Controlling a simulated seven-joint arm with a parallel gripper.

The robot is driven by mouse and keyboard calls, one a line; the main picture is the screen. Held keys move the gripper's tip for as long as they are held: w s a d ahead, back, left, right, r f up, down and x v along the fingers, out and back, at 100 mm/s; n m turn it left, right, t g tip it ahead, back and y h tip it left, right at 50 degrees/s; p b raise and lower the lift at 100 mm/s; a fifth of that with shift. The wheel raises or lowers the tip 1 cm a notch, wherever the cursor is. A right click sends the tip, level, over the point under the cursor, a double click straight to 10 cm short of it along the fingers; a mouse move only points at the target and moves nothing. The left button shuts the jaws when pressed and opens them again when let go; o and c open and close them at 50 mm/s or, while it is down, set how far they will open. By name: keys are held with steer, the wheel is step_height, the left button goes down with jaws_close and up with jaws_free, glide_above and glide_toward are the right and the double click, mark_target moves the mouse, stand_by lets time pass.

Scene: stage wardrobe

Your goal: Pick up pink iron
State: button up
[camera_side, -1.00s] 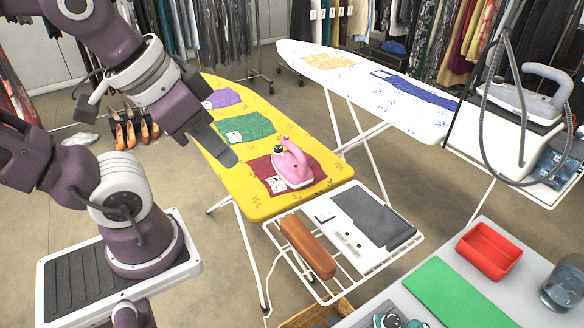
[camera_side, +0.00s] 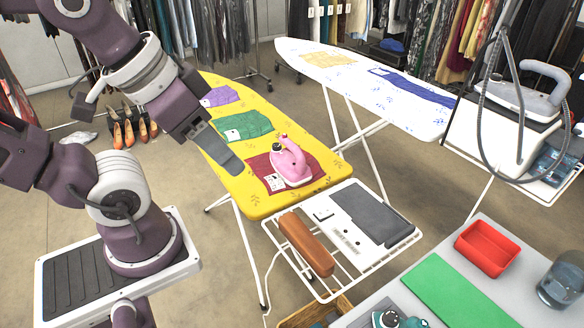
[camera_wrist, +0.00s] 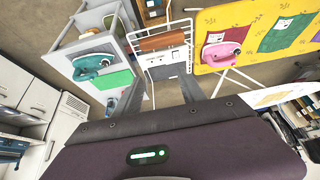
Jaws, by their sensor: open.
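The pink iron (camera_side: 290,162) stands on a dark red folded cloth (camera_side: 309,166) at the near end of the yellow ironing board (camera_side: 262,204). It also shows in the wrist view (camera_wrist: 220,53), at the upper right. My gripper (camera_side: 236,170) is above the yellow board, to the left of the pink iron and apart from it. In the wrist view the two grey fingers (camera_wrist: 163,90) are spread with nothing between them. In the side view one finger largely hides the other.
A white wire rack (camera_side: 350,288) with a brown block (camera_side: 306,246) adjoins the board. Green (camera_side: 246,126) and purple (camera_side: 219,96) cloths lie farther along. A white ironing board (camera_side: 345,60) stands behind. A table with a red tray (camera_side: 487,250) and teal iron (camera_wrist: 93,65) is at right.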

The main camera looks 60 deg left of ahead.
steer(key=w+a+n+g, duration=0.1)
steer(key=w+a+n, duration=0.3)
steer(key=w, duration=0.6)
steer(key=n+g, duration=0.2)
steer(key=n, duration=1.2)
glide_above(293, 145)
steer(key=s, duration=0.1)
steer(key=s+x, duration=0.2)
steer(key=x, duration=0.7)
steer(key=s+f+x, duration=0.1)
steer(key=s+x, duration=0.1)
steer(key=x, duration=1.3)
steer(key=shift+s+f, duration=0.1)
steer(key=shift+s, duration=0.05)
steer(key=shift+f, duration=0.45)
steer(key=shift+r, duration=0.1)
jaws_close()
